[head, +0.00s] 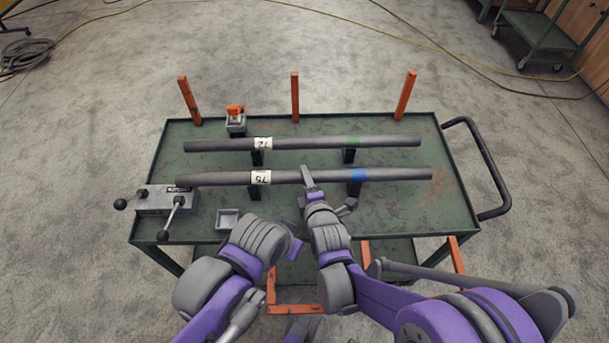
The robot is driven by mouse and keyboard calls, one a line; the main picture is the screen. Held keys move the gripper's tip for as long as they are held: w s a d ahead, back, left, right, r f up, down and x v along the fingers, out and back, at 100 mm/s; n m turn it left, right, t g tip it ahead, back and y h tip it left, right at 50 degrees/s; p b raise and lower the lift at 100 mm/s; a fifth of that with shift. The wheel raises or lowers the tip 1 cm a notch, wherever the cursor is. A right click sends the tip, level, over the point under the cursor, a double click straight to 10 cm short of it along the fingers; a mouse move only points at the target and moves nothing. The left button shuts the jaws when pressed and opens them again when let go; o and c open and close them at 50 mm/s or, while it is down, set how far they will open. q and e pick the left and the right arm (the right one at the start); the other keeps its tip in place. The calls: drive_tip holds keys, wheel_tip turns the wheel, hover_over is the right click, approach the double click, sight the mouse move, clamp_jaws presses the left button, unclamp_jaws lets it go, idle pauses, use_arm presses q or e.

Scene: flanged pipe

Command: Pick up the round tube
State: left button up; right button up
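Two long grey round tubes lie across supports on a green cart. The far tube (310,143) has a white label reading "72" and a green band. The near tube (220,179) has a white label reading "75" and a blue band. My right gripper (328,194) is at the near side of the near tube, left of the blue band. Its fingers are spread, and one finger overlaps the tube in the picture; I cannot tell whether it touches. My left gripper (296,246) is low over the cart's front edge, mostly hidden behind its own wrist.
The green cart (400,215) has three orange posts (295,97) along its back and a black handle (490,180) at right. A grey lever device (160,200), a small square tray (228,219) and an orange-topped block (236,123) stand at left. The right end is clear.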

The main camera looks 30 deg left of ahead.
clamp_jaws()
idle(0.9)
